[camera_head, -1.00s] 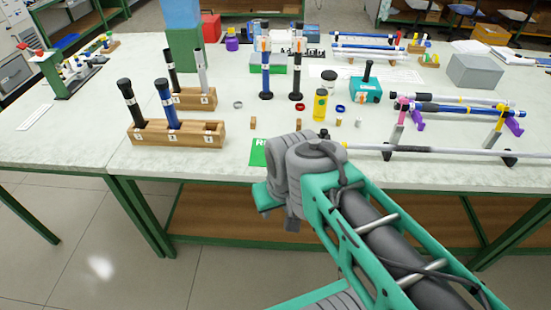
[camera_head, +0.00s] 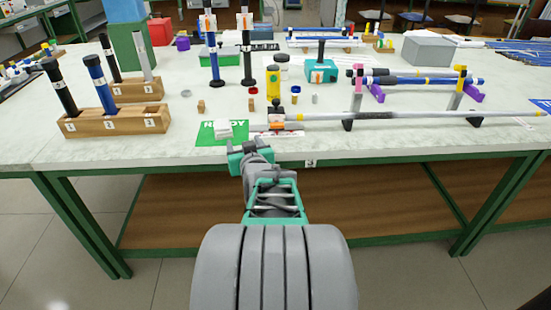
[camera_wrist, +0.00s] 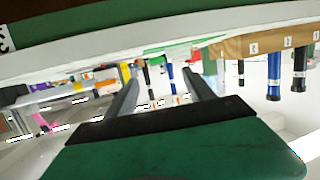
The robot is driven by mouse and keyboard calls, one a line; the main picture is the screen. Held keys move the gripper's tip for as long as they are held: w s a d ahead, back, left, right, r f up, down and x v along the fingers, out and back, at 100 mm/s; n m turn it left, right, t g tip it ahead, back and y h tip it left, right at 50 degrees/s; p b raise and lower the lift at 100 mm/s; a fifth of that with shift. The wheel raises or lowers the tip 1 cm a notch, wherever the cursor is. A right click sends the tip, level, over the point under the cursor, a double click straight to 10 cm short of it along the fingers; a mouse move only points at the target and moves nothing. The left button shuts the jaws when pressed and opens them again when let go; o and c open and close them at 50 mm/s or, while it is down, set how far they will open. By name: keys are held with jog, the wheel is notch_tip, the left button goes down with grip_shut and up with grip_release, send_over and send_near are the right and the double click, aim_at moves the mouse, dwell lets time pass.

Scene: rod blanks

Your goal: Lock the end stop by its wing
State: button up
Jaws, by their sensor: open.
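The end stop (camera_head: 277,116) appears to be the small orange and black piece near the left end of the long grey rod (camera_head: 400,116), at the front of the bench. Its black upper part stands up and may be the wing; its lock state is too small to tell. My gripper (camera_head: 240,147) is at the bench's front edge, left of the end stop and nearer to me, apparently not touching it. In the wrist view, which is upside down, the two fingers of my gripper (camera_wrist: 160,90) are spread with nothing between them.
A green card (camera_head: 208,139) lies by my gripper with a pale piece on it. A wooden rack (camera_head: 115,122) with dark rods stands left. Black supports (camera_head: 347,124) carry the grey rod. A yellow bottle (camera_head: 273,84) and teal box (camera_head: 321,70) stand behind.

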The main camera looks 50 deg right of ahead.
aim_at(277, 127)
jog(key=s+d+f+m+h+b, duration=0.1)
jog(key=s+d+m+h+b, duration=0.15)
jog(key=s+d+h, duration=0.4)
jog(key=shift+g+y, duration=0.3)
jog(key=shift+y, duration=0.65)
jog(key=x, duration=0.8)
jog(key=shift+s+d+r, duration=0.1)
jog(key=shift+d, duration=0.4)
jog(key=shift+c, duration=0.3)
grip_shut()
